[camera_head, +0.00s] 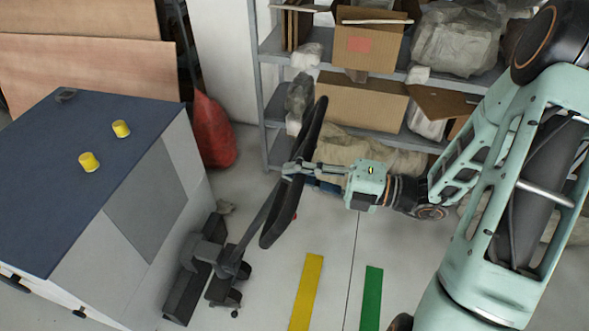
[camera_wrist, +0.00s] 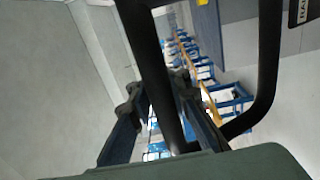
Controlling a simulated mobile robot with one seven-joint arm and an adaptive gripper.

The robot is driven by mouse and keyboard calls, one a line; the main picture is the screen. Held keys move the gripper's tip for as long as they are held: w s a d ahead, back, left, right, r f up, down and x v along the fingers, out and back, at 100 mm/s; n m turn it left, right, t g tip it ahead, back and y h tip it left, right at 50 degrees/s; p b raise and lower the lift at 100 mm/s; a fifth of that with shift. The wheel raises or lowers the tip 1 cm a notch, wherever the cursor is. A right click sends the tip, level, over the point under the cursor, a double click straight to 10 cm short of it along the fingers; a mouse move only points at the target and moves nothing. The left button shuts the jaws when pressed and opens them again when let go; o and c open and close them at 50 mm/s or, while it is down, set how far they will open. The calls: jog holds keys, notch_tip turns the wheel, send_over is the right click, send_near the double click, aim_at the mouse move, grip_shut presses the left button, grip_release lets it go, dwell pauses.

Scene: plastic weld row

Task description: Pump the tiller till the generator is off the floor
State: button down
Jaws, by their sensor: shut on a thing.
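The generator (camera_head: 85,170) is a large box with a dark blue top, grey sides and two yellow caps, at the left in the head view. Its base is largely hidden or out of frame. Beside its right side stands a dark pump truck (camera_head: 192,270) with small wheels. Its tiller (camera_head: 273,228) is a black loop handle on a shaft, leaning up and to the right. My gripper (camera_head: 299,168) is shut on the loop's bar, coming from the right. In the wrist view, the tiller's bar (camera_wrist: 148,45) runs between my fingers (camera_wrist: 155,110).
A grey shelf rack with cardboard boxes (camera_head: 362,105) and wrapped bags stands at the back. A red sack (camera_head: 212,132) sits behind the generator. A yellow strip (camera_head: 307,292) and a green strip (camera_head: 371,298) mark the floor, which is clear there.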

jog(key=w+a+r, duration=0.2)
jog(key=a, duration=0.5)
jog(key=w+a+r, duration=0.1)
jog(key=a+r, duration=0.1)
jog(key=a, duration=0.6)
jog(key=w+a+r, duration=0.2)
jog(key=a, duration=0.6)
jog(key=shift+w+a+r, duration=0.15)
jog(key=shift+w+r, duration=0.15)
jog(key=c, duration=1.8)
grip_release()
jog(key=o, duration=0.4)
jog(key=shift+s+f, duration=0.1)
jog(key=shift+s, duration=0.1)
jog(key=shift+o, duration=0.2)
jog(key=v, duration=0.9)
jog(key=shift+f, duration=0.1)
